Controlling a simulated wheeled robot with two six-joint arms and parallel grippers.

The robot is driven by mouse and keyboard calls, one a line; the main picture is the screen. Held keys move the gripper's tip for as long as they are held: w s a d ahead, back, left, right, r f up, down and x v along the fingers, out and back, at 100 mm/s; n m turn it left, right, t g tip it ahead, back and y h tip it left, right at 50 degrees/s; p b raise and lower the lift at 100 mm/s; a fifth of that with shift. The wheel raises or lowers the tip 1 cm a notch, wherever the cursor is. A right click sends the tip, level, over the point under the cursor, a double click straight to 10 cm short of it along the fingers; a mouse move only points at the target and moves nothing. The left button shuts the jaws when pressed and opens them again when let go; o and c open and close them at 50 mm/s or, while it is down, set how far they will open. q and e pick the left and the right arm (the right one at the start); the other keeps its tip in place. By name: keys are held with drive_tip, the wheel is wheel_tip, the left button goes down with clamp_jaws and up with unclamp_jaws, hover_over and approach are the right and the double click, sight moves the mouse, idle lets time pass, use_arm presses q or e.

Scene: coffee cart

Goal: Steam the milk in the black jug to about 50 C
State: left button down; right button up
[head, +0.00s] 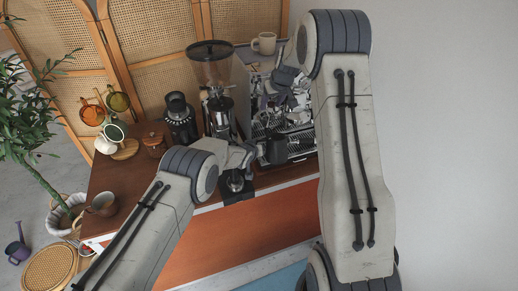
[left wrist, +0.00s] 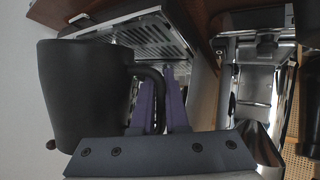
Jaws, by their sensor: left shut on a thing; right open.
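The black jug (head: 277,150) is in front of the espresso machine (head: 262,84), by its drip tray. In the left wrist view the jug (left wrist: 85,95) fills the left side, and its handle passes between the purple fingers of my left gripper (left wrist: 161,98). My left gripper (head: 250,153) is shut on this handle in the head view. My right gripper (head: 285,78) is open at the machine's upper front, above the jug, against a cluttered metallic background. I cannot make out the steam wand. The jug's inside, the milk and any temperature reading are hidden.
A grinder (head: 213,68) with a clear hopper stands left of the machine. A cup (head: 264,43) sits on top at the back. The wooden counter (head: 125,178) has free room at its left.

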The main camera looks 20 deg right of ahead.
drive_tip(key=shift+w+f, duration=0.2)
drive_tip(key=shift+f, duration=0.05)
drive_tip(key=shift+c, duration=0.3)
clamp_jaws()
idle(0.5)
